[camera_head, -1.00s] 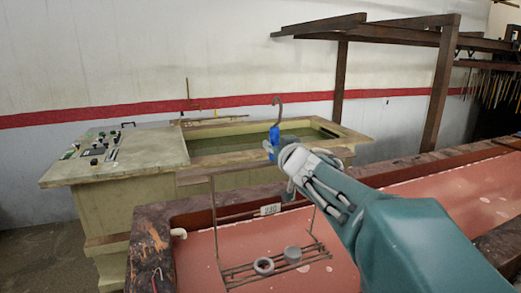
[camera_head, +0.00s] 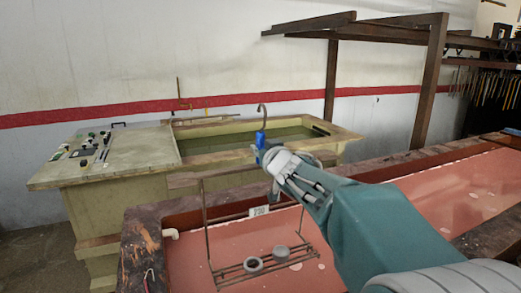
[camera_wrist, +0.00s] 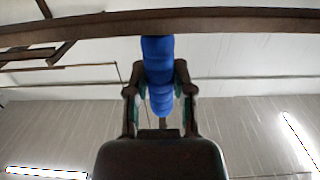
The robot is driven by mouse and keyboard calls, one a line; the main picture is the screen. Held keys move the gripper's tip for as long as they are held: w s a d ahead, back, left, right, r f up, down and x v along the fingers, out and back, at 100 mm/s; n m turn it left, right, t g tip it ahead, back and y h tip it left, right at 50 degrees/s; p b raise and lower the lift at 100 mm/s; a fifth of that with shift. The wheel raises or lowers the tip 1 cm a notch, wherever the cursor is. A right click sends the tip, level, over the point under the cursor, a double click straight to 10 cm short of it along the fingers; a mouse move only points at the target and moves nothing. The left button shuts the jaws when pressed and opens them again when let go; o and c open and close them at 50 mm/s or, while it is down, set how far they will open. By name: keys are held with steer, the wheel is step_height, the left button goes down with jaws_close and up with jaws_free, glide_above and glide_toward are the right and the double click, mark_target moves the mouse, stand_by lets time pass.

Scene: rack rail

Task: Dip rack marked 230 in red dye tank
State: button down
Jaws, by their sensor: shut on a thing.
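The rack (camera_head: 262,265) is a wire frame with a tag (camera_head: 259,211) that seems to read 230. It carries two grey rings (camera_head: 267,259) on its bottom grid. My gripper (camera_head: 268,158) is shut on its blue handle (camera_head: 260,139), below a grey hook. The wrist view shows the blue handle (camera_wrist: 158,60) between my fingers (camera_wrist: 160,90). The rack hangs roughly upright over the near left part of the red dye tank (camera_head: 133,230). Its grid appears against the red surface; whether it touches the dye, I cannot tell. My arm covers part of the tank.
A yellowish tank (camera_head: 195,190) with greenish liquid and a control panel (camera_head: 90,148) stands behind the red tank. A dark wooden frame (camera_head: 430,85) with hanging rods rises at the back right. A small pipe (camera_head: 171,233) sits at the red tank's left end.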

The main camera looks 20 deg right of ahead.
steer(key=shift+s+r, duration=0.1)
steer(key=shift+s, duration=0.15)
step_height(320, 180, down, 18)
stand_by(1.2)
steer(key=shift+r, duration=0.15)
stand_by(5.6)
